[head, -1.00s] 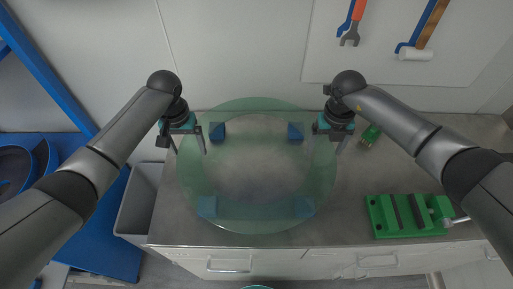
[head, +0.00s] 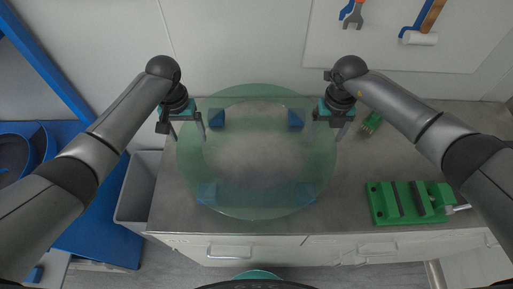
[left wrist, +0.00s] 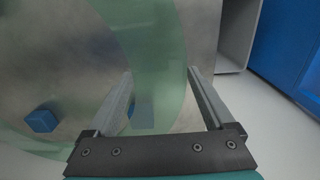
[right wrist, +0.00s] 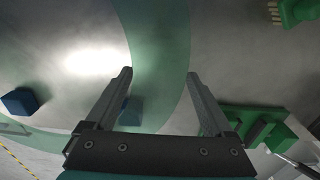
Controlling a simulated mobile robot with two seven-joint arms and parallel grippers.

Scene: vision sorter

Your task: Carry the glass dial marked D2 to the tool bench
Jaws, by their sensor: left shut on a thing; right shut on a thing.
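The glass dial (head: 258,205) is a large see-through green ring, lying flat over the grey bench top. No D2 mark is legible. My left gripper (head: 187,131) is shut on its left side; in the left wrist view the fingers (left wrist: 160,95) straddle the green band. My right gripper (head: 326,131) is shut on its right side, its fingers (right wrist: 160,95) likewise either side of the band. Several blue blocks (head: 217,118) sit beneath the ring. I cannot tell whether the glass touches them.
The grey bench (head: 350,180) carries a green vise (head: 410,203) and a small green piece (head: 371,122) to the right of the dial. A grey bin (head: 138,188) and blue shelving (head: 95,225) stand left. Tools hang on a back panel (head: 375,60).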

